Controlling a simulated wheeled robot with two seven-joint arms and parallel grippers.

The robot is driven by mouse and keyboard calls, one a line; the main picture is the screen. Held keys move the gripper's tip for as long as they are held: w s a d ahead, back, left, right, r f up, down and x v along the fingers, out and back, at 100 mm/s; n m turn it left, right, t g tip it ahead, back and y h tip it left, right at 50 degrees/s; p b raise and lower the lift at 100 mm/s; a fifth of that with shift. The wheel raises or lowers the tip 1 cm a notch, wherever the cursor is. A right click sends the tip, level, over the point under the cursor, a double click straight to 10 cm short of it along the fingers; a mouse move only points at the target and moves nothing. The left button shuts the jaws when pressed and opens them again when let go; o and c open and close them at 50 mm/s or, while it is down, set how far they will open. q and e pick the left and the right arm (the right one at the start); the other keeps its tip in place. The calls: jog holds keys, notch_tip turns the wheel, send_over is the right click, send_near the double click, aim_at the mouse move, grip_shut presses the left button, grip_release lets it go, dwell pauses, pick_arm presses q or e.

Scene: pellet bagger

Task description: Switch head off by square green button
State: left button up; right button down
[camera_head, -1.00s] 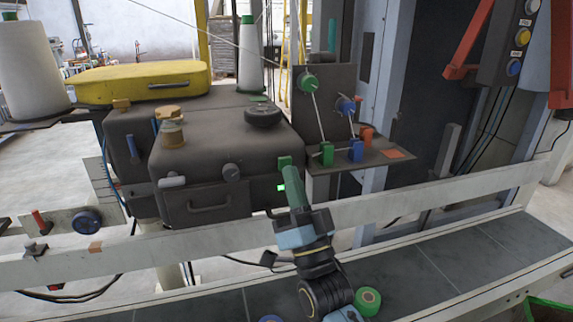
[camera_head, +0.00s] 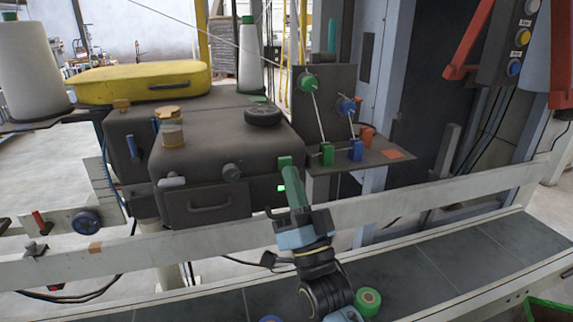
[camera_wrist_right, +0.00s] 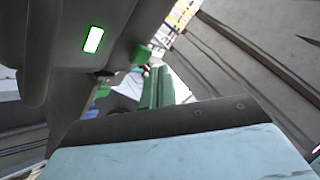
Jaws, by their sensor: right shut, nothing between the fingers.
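The square green button (camera_head: 281,188) glows on the right end of the dark sewing head (camera_head: 220,135). In the right wrist view the lit button (camera_wrist_right: 93,39) has a pale face with a bright green rim, at upper left. My right gripper (camera_head: 292,172) is shut and empty, its green fingers pointing up beside the head's right end, just right of the button. In the right wrist view its fingers (camera_wrist_right: 156,87) are right of and below the button. A gap shows between them there, and I see no contact with the button. My left gripper is not in view.
A dark bracket with green and blue thread guides (camera_head: 335,155) stands close right of the head. A yellow cover (camera_head: 140,82) and white thread cones (camera_head: 25,70) are behind left.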

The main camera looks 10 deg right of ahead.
jog(key=shift+w, duration=0.1)
dwell(0.6)
jog(key=shift+w, duration=0.4)
jog(key=shift+w, duration=0.45)
dwell(0.6)
jog(key=shift+s, duration=0.1)
jog(key=shift+s+p, duration=0.4)
jog(key=shift+s, duration=0.45)
jog(key=shift+s, duration=0.1)
jog(key=shift+s+d+p, duration=0.1)
jog(key=shift+s+p, duration=1.2)
jog(key=shift+s, duration=1.6)
